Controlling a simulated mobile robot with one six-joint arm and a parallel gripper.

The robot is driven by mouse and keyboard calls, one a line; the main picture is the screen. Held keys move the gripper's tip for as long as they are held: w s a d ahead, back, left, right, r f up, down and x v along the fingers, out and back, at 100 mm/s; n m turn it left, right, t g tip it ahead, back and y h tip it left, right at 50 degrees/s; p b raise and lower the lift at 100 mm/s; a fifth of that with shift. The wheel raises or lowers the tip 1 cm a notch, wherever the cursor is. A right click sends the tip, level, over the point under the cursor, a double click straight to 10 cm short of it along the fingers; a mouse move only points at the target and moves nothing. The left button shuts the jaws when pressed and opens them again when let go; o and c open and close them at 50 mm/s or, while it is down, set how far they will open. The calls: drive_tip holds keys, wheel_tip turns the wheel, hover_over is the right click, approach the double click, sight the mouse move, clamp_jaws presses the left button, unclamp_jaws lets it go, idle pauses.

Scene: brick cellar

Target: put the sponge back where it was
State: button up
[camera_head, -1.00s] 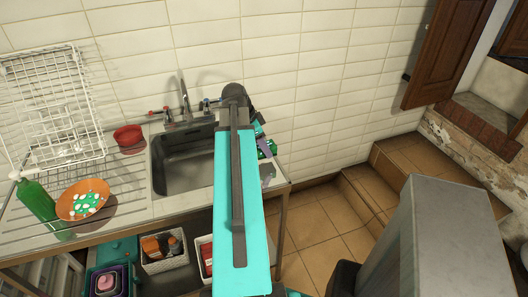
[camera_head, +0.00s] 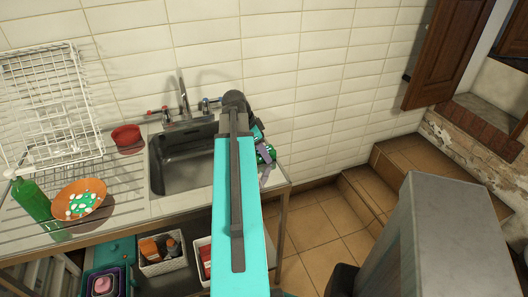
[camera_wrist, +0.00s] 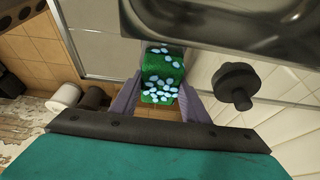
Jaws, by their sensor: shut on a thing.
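The sponge (camera_wrist: 163,68) is green with pale blue-white spots. In the wrist view my gripper (camera_wrist: 163,88) has a grey-purple finger on each side of it and is shut on it. In the head view the sponge (camera_head: 266,153) shows partly behind my arm, just right of the sink, near the counter's right end. My gripper (camera_head: 266,172) is also partly hidden there. I cannot tell whether the sponge touches the counter.
The metal sink (camera_head: 182,165) is left of my arm, with a tap (camera_head: 183,105) behind it. A red bowl (camera_head: 126,137), an orange plate (camera_head: 74,190), a green bottle (camera_head: 32,199) and a white rack (camera_head: 50,95) stand further left. Steps (camera_head: 380,195) are right.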

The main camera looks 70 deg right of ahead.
drive_tip(key=shift+f, duration=0.15)
drive_tip(key=o, duration=0.9)
drive_tip(key=shift+r, duration=0.2)
drive_tip(key=shift+b+v, duration=0.85)
drive_tip(key=shift+v, duration=5.1)
